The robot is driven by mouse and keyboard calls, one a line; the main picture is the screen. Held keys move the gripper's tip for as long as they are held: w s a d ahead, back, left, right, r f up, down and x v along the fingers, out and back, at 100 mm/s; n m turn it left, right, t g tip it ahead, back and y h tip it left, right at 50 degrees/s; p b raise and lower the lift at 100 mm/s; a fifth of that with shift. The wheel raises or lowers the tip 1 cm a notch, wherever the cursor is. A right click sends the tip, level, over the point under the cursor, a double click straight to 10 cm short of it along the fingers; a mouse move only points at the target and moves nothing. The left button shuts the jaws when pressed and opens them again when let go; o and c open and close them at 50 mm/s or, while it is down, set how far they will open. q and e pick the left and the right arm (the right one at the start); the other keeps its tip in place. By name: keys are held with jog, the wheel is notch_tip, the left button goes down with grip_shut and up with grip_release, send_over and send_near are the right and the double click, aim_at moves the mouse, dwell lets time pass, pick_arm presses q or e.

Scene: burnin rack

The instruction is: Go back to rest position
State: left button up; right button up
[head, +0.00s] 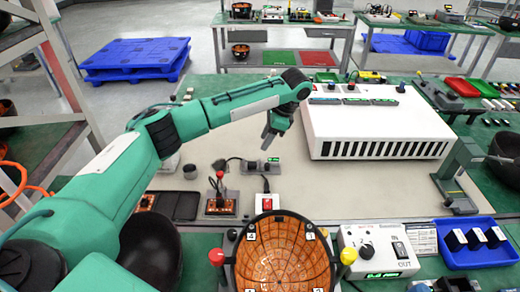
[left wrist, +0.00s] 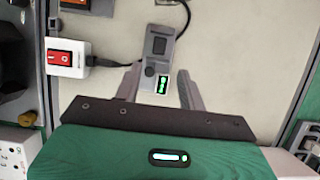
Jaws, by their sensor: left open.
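My left arm reaches in from the left in the head view, and its gripper (head: 272,132) points down above the beige mat, left of the white slotted box (head: 375,125). In the left wrist view the left gripper (left wrist: 158,85) has its two fingers apart with nothing held between them. A small grey device with a green display (left wrist: 160,52) shows beyond the fingertips; it also lies on the mat in the head view (head: 262,167). I cannot tell the exact height of the gripper above it. My right gripper is not in view.
A switch box with a red rocker (head: 267,203) sits in front of the grey device. An orange-lined bowl (head: 283,252) stands at the front edge, beside a white OUT box (head: 378,250) and a blue tray (head: 478,257). The mat's middle (head: 330,192) is clear.

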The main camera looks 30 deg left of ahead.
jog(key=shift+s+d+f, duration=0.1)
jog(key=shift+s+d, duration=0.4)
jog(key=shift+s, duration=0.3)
